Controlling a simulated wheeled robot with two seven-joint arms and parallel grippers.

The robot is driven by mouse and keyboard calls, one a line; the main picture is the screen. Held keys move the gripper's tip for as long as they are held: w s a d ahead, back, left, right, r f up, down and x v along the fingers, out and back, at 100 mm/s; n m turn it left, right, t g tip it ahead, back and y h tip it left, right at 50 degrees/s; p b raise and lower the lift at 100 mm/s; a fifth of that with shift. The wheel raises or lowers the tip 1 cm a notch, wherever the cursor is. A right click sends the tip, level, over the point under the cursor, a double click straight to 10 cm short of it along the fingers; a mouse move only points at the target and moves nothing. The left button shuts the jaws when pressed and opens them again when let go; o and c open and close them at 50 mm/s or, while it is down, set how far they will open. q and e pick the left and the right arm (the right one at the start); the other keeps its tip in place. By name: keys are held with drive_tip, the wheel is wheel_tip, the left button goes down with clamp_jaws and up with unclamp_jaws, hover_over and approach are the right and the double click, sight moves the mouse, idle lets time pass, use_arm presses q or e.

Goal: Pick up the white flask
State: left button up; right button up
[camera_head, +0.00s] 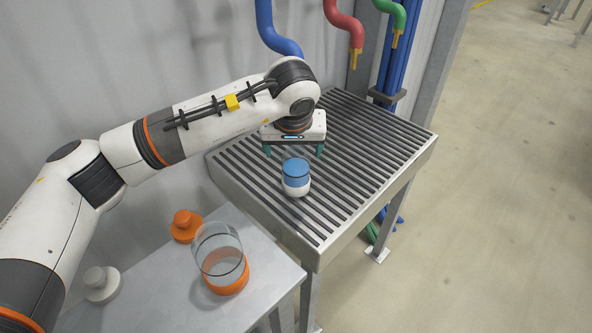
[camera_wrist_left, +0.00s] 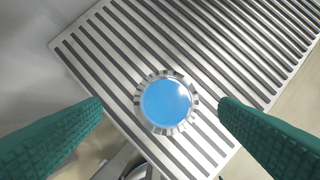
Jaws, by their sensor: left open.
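The white flask (camera_head: 297,189) stands upright on the slatted metal grate, with a white base and a blue upper part. In the left wrist view it shows from above as a blue disc with a notched pale rim (camera_wrist_left: 167,103). My left gripper (camera_head: 293,151) is open and empty, pointing down above the grate, close to the flask. In the wrist view its two green fingers (camera_wrist_left: 160,103) lie on either side of the flask, apart from it. My right gripper is not in view.
A grey side table (camera_head: 165,288) at the lower left holds a clear vessel with an orange base (camera_head: 228,283), an orange stopper (camera_head: 185,226) and a white stopper (camera_head: 101,283). Blue, red and green hoses (camera_head: 342,22) hang behind the grate table (camera_head: 365,150). The grate around the flask is clear.

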sight(296, 165)
use_arm(q)
drive_tip(key=shift+x, duration=1.05)
drive_tip(key=x, duration=0.5)
drive_tip(key=shift+s+d, duration=0.3)
drive_tip(key=shift+w+f, duration=0.15)
drive_tip(key=shift+f, duration=0.1)
drive_tip(key=c, duration=1.2)
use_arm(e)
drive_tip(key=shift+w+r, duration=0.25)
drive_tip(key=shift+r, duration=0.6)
use_arm(q)
drive_tip(key=shift+r, duration=0.1)
